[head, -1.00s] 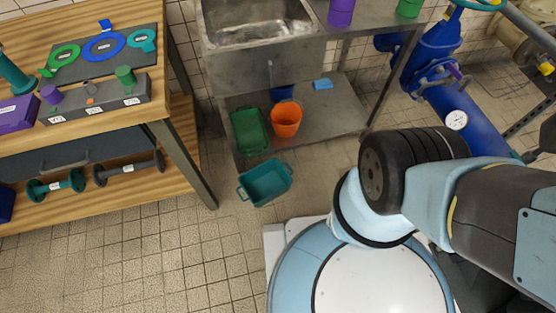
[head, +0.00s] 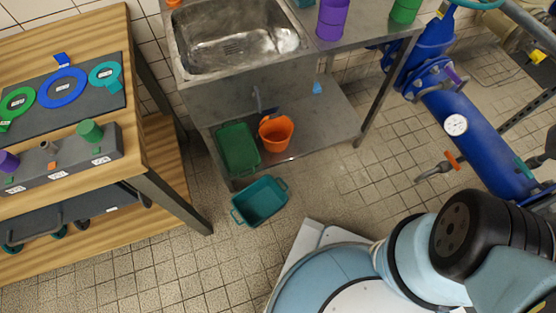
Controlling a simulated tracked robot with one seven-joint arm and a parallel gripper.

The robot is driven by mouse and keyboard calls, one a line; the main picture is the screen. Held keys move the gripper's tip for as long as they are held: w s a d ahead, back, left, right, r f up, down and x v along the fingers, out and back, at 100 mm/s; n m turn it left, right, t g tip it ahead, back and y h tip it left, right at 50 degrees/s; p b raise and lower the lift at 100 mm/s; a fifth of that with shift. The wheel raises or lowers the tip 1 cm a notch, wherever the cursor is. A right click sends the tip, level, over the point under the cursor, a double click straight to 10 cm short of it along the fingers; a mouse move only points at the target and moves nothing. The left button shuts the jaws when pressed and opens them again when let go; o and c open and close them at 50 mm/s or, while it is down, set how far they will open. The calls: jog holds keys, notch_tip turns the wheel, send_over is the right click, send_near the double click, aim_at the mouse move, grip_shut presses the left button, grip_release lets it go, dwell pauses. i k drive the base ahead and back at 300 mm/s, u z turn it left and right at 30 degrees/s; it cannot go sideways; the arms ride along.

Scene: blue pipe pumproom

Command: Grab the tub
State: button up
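A teal tub (head: 260,202) with two end handles sits on the tiled floor in front of the sink unit, and it looks empty. A green tub (head: 238,149) lies on the low shelf under the sink, just behind the teal one. An orange bucket (head: 276,133) stands on the same shelf to the right of the green tub. I cannot tell from the view which tub the task means. My arm shows at the lower right, but my gripper is out of the picture.
A wooden workbench (head: 150,197) with gaskets and fittings stands at the left. The steel sink (head: 237,42) and its legs are behind the tubs. A blue pipe with a gauge (head: 456,125) rises at the right. Tiled floor is free around the teal tub.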

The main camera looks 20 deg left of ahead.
aim_at(258, 202)
jog(key=z, duration=0.7)
jog(key=k, duration=2.45)
jog(key=u, duration=1.1)
jog(key=i, duration=1)
jog(key=z, duration=0.1)
